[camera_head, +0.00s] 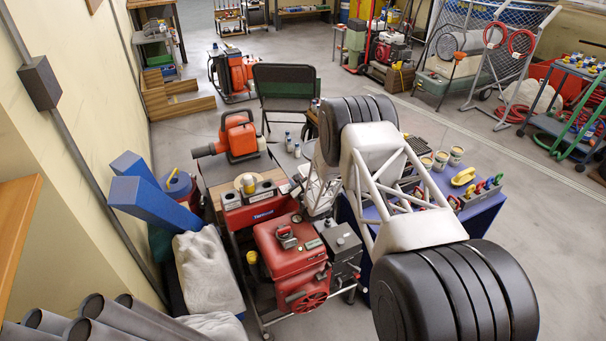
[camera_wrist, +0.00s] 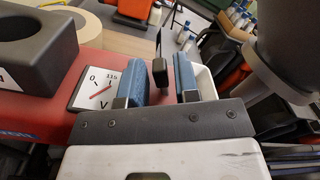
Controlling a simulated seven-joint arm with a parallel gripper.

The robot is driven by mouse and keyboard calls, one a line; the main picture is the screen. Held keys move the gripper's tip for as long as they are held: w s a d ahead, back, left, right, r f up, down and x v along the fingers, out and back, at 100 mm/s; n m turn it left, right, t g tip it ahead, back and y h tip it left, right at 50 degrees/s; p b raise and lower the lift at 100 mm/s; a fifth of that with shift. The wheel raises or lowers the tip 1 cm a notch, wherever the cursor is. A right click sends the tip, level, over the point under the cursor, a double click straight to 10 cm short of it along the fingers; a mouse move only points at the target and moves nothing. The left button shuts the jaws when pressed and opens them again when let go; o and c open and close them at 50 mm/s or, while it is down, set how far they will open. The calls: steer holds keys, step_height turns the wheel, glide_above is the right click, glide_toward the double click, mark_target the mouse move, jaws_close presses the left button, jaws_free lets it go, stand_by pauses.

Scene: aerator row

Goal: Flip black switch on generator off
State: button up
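The red generator (camera_head: 262,212) stands on a cart left of my arm in the head view. In the wrist view its red top (camera_wrist: 35,112) carries a dark round socket block and a white voltage dial (camera_wrist: 95,88) with a red needle. My gripper (camera_wrist: 168,75) has two blue-padded fingers, apart from each other. In the head view my arm hides most of the gripper and the switch.
A red engine (camera_head: 290,245) sits below the panel. Blue beams (camera_head: 150,200) and a white sack (camera_head: 207,268) stand at the left. Open floor lies to the right.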

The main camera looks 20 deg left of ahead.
steer(key=shift+m, duration=0.3)
steer(key=shift+w+d+r+m, duration=0.15)
steer(key=shift+w+d+m, duration=0.05)
steer(key=shift+m, duration=0.5)
steer(key=shift+w+d+r+m, duration=0.1)
steer(key=shift+w+d+m, duration=0.1)
steer(key=shift+m, duration=0.5)
steer(key=m, duration=0.2)
steer(key=w+d+m, duration=0.1)
steer(key=shift+m, duration=0.4)
steer(key=m, duration=0.1)
steer(key=d+m, duration=0.1)
steer(key=w+m, duration=0.1)
steer(key=m, duration=0.1)
steer(key=shift+d+f, duration=0.15)
steer(key=shift+f, duration=0.1)
steer(key=shift+d, duration=0.15)
steer(key=v, duration=0.8)
steer(key=s+d+r+n+g+y, duration=0.1)
steer(key=r+n, duration=0.3)
steer(key=r, duration=0.5)
steer(key=s+d+r+n+g+y, duration=0.1)
steer(key=s+r+n+g, duration=0.3)
steer(key=r, duration=0.4)
steer(key=s+d+r+n+g+y, duration=0.1)
steer(key=s+d+r+n+g, duration=0.2)
steer(key=r, duration=0.6)
steer(key=shift+s+d+r+n, duration=0.25)
steer(key=shift+d+r+n, duration=0.1)
steer(key=shift+r+n, duration=0.05)
